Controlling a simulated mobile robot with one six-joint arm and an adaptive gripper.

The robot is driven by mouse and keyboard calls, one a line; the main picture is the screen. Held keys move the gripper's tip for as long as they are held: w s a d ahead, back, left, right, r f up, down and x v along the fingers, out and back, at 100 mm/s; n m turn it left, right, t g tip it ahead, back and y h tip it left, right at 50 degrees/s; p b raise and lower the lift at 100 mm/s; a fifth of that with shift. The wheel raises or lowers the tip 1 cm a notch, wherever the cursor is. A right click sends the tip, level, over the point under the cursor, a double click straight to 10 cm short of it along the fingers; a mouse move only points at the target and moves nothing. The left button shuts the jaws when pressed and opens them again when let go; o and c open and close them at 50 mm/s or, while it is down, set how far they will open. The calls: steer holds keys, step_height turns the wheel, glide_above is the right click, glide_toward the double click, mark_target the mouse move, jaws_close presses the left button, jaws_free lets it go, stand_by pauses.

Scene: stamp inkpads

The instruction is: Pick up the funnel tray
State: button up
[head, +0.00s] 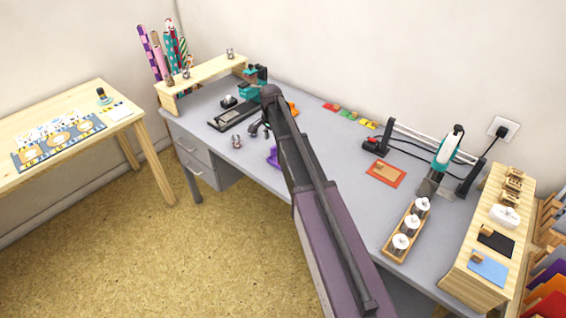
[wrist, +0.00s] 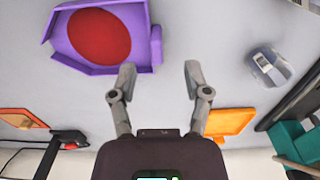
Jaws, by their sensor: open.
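The funnel tray looks like a purple tray (wrist: 64,44) with slanted walls, a red round area inside it and a small tab on its right side. It lies on the grey desk at the upper left of the wrist view. In the head view only a small purple part (head: 272,157) shows beside my arm. My gripper (wrist: 158,79) is open and empty, its two fingers apart. The tray's tab is just beyond the fingertips in the picture, between them and close to the left one.
A metallic object (wrist: 268,68) lies to the right in the wrist view. Orange trays (wrist: 230,121) lie near my fingers and at the left edge. A wooden holder with white bottles (head: 402,241) and a heat tool on a stand (head: 447,150) are at the right.

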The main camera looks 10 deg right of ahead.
mark_target(274, 147)
steer(key=shift+f, duration=0.15)
steer(key=f+b, duration=0.5)
steer(key=shift+s+d, duration=0.2)
stand_by(0.5)
stand_by(0.5)
jaws_close()
